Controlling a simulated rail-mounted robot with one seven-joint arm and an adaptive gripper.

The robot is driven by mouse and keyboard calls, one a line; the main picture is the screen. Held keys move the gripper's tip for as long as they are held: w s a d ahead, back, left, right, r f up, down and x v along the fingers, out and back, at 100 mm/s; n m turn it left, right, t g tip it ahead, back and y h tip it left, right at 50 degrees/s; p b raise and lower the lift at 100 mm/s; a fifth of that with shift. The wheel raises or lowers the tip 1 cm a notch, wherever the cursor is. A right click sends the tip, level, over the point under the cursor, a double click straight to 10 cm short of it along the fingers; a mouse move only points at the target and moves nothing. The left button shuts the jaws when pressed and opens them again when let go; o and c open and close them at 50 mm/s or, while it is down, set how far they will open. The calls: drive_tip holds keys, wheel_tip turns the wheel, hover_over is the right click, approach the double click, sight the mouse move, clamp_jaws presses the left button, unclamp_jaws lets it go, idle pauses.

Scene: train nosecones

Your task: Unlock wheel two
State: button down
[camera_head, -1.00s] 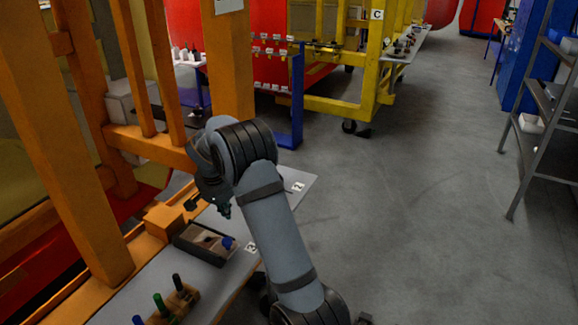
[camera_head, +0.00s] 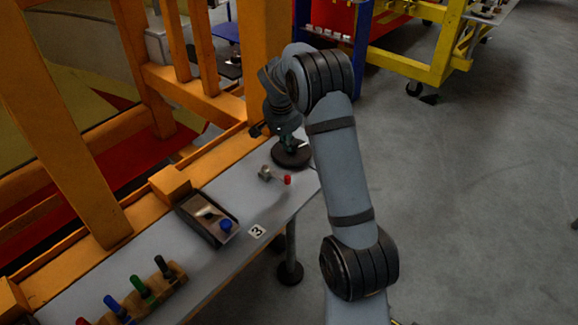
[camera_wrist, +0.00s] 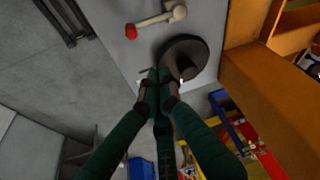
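My gripper (camera_head: 289,141) hangs low over the far end of the grey tabletop, at a round dark disc (camera_head: 294,158) with a raised middle. In the wrist view the green fingers (camera_wrist: 158,80) converge close together beside the disc (camera_wrist: 199,48) and overlap its edge. I cannot tell whether they touch or hold anything. No label names wheel two in the current views. A dark round foot or wheel (camera_head: 290,275) shows under the tabletop.
A light handle with a red end (camera_head: 287,180) lies near the disc; it also shows in the wrist view (camera_wrist: 131,31). A tray with a blue knob (camera_head: 225,226), a label "3" (camera_head: 257,231) and several coloured-handled tools (camera_head: 142,290) are nearer.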

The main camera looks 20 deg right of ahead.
drive_tip(key=shift+d, duration=0.15)
drive_tip(key=p+x, duration=0.3)
drive_tip(key=x, duration=0.6)
drive_tip(key=shift+d, duration=0.1)
drive_tip(key=shift+s+a+f+p, duration=0.2)
drive_tip(key=shift+s+a+p, duration=0.3)
drive_tip(key=shift+s, duration=0.1)
drive_tip(key=shift+s+a+f+p, duration=0.2)
drive_tip(key=shift+s+a+p, duration=0.3)
drive_tip(key=shift+s, duration=0.1)
drive_tip(key=shift+s+a+f, duration=0.15)
drive_tip(key=shift+f+b, duration=0.1)
drive_tip(key=shift+b, duration=0.4)
